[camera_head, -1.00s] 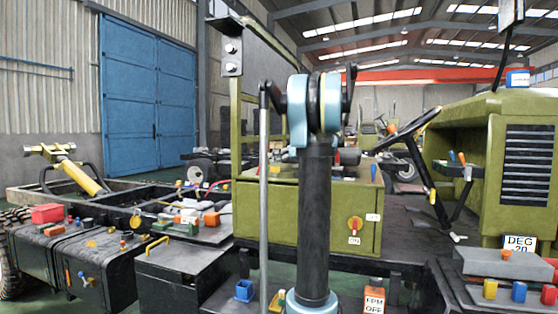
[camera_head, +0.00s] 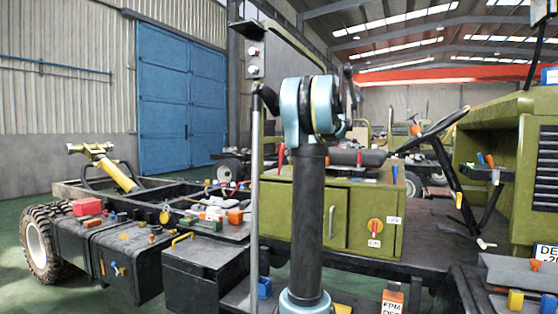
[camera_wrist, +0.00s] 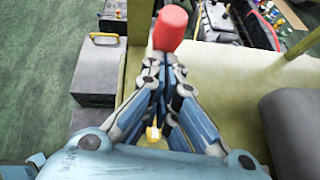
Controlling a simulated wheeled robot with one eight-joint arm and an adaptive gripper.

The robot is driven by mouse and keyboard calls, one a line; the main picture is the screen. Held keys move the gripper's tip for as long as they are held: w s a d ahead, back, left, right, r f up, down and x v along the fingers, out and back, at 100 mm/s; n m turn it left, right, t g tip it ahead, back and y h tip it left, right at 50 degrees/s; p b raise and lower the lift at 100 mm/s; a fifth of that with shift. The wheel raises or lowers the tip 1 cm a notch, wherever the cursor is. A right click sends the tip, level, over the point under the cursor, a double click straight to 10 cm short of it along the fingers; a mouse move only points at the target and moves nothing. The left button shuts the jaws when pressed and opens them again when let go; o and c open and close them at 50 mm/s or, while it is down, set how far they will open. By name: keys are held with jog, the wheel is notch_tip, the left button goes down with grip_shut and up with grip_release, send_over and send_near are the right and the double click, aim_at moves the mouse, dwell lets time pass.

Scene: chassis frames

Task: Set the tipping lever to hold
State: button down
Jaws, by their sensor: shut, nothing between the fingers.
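A red knob (camera_wrist: 170,28) stands just beyond my fingertips in the wrist view; a red-handled lever (camera_head: 281,155) stands on the green cabinet (camera_head: 320,215) in the head view. I cannot tell whether these are the same part, or whether either is the tipping lever; no hold marking is readable. My gripper (camera_wrist: 166,62) is shut and empty, its fingertips close below the red knob in the picture. I cannot tell whether they touch it. In the head view my arm's dark column hides part of the cabinet, and the fingers do not show clearly.
A dark cylinder (camera_wrist: 295,130) lies right of my gripper in the wrist view. Another red lever (camera_head: 359,158) and a blue lever (camera_head: 394,173) stand on the cabinet. A steering wheel (camera_head: 430,132) is at right. A black box (camera_head: 205,275) is at left. Green floor is open at far left.

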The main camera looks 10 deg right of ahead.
jog(key=shift+w+a+r, duration=0.45)
jog(key=shift+a, duration=0.1)
